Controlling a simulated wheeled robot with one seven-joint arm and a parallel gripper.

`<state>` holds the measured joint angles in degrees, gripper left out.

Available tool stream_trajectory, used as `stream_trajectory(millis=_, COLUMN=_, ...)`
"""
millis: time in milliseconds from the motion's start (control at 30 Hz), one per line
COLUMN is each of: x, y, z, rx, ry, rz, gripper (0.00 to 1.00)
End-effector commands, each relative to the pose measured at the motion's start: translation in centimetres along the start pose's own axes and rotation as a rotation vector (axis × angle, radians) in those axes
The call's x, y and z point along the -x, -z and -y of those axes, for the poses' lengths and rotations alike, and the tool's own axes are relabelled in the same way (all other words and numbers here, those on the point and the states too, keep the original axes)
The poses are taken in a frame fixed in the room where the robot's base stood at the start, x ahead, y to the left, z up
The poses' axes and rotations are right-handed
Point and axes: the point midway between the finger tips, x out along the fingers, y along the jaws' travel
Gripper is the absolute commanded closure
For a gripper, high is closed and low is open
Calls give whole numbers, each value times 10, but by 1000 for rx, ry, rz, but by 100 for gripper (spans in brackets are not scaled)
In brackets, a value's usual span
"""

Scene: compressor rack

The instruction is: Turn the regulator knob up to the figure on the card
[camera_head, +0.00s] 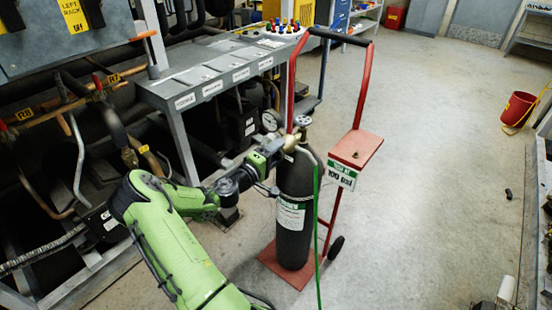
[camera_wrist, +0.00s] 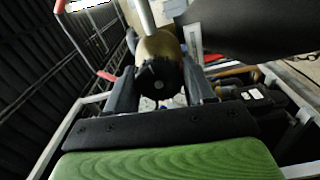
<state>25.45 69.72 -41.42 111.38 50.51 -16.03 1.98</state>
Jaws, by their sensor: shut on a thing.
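The dark gas cylinder (camera_head: 294,235) stands upright on a red hand truck (camera_head: 360,80). A brass regulator (camera_head: 290,143) sits at its top, with a round white gauge (camera_head: 271,120) beside it; I cannot read the gauge. The card (camera_head: 341,174) on the red shelf reads 100 psi. My gripper (camera_head: 276,150) is at the regulator, left of the cylinder neck. In the wrist view, my gripper (camera_wrist: 162,88) has a finger on each side of the black knob (camera_wrist: 160,76), shut on it. The brass body (camera_wrist: 158,46) shows behind the knob.
A grey bench (camera_head: 215,72) with labelled plates and the pipework of the rack stand left of the cylinder. A red bucket (camera_head: 518,109) is at the far right. The concrete floor (camera_head: 430,130) right of the hand truck is mostly clear.

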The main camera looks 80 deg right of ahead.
Motion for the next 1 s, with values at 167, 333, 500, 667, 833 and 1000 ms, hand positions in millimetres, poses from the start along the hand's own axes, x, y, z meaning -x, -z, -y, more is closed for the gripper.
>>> stream_trajectory(millis=167, x=1, y=0, z=3, rx=-76, ry=5, rz=-1, gripper=77)
stream_trajectory(millis=333, x=1, y=0, z=2, rx=-116, ry=5, rz=-1, gripper=77)
stream_trajectory(millis=500, x=1, y=0, z=1, rx=-129, ry=5, rz=-1, gripper=77)
stream_trajectory(millis=667, x=1, y=0, z=1, rx=-130, ry=5, rz=-1, gripper=77)
stream_trajectory(millis=833, x=1, y=0, z=1, rx=-129, ry=5, rz=-1, gripper=77)
stream_trajectory(millis=1000, x=0, y=0, z=1, rx=-129, ry=4, rz=-1, gripper=24)
